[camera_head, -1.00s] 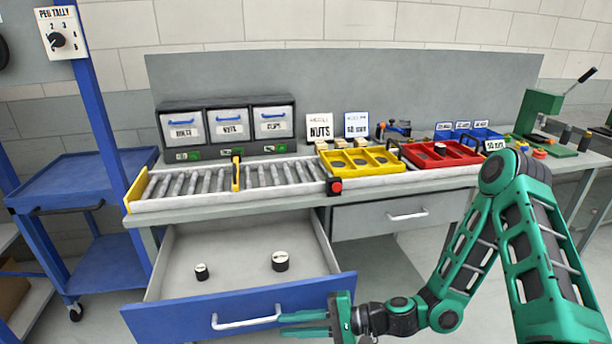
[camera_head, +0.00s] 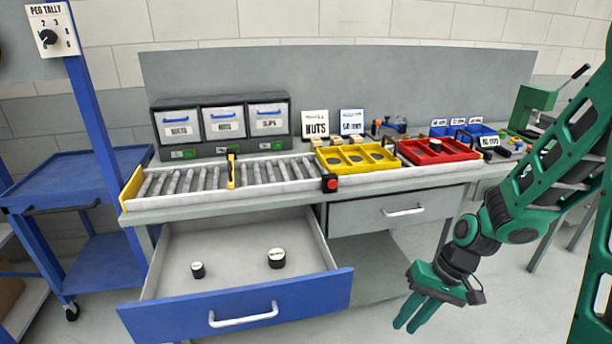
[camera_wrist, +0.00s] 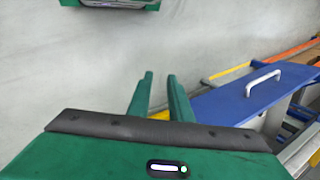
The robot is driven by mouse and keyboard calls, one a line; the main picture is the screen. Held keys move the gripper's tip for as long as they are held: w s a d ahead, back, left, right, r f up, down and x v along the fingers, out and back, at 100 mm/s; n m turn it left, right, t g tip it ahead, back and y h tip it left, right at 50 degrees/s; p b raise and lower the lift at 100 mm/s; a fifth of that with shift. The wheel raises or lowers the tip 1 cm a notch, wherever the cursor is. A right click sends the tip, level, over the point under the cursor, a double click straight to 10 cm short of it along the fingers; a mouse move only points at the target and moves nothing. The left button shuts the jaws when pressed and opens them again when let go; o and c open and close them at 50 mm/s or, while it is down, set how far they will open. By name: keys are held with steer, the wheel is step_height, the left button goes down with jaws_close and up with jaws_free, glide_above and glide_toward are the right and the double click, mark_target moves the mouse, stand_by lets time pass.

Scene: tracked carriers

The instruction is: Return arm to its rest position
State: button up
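My gripper (camera_head: 405,327) hangs at the lower right of the head view, pointing down, to the right of the open blue-fronted drawer (camera_head: 170,318) and apart from it. Its two green fingers also show in the wrist view (camera_wrist: 160,76), parted with only floor between them, so it is open and empty. My arm is bent, with its upper part partly cut off at the right edge. The drawer's white handle (camera_head: 243,315) is clear of my gripper; it also shows at the right of the wrist view (camera_wrist: 263,82).
Two black-sided pegs with white tops (camera_head: 198,270) stand in the drawer. The bench above carries a roller conveyor (camera_head: 140,206), a yellow tray (camera_head: 330,169) and a red tray (camera_head: 411,160). A blue cart (camera_head: 75,182) stands at the left. Floor below my gripper is clear.

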steer(key=s+d+r+m+h, duration=0.4)
steer(key=s+d+r+m, duration=0.1)
steer(key=s+d+r, duration=1.1)
steer(key=shift+d+r+t, duration=0.3)
steer(key=shift+d+r, duration=0.45)
steer(key=shift+w, duration=0.1)
steer(key=shift+w+f, duration=0.25)
steer(key=shift+w, duration=0.35)
